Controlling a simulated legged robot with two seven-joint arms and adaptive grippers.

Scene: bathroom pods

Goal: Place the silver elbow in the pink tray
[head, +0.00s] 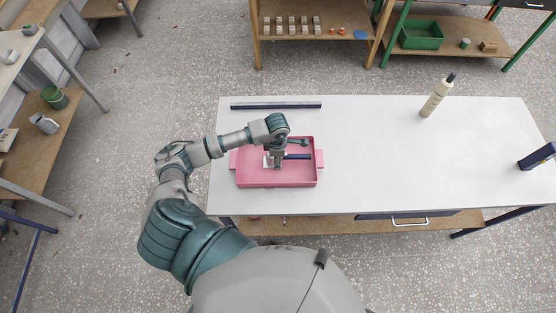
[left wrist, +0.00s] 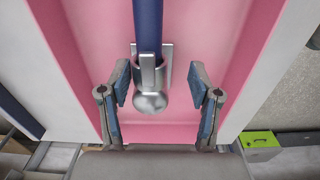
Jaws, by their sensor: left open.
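The pink tray (head: 302,176) sits at the left part of the white table, and its pink floor and walls fill much of the left wrist view (left wrist: 222,42). A silver piece with a rounded end, seemingly the silver elbow (left wrist: 150,103), shows inside the tray outline at the end of a dark blue bar (left wrist: 147,25). In the head view it is partly hidden by my arm. My left gripper (head: 278,163) is over the tray. Its open fingers (left wrist: 158,82) stand on either side of the silver piece, with gaps visible. My right gripper is not in view.
A dark bar (head: 276,105) lies behind the tray. A cream bottle (head: 436,98) stands at the back right, and a navy block (head: 537,156) is at the right edge. The table between the tray and the block is clear.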

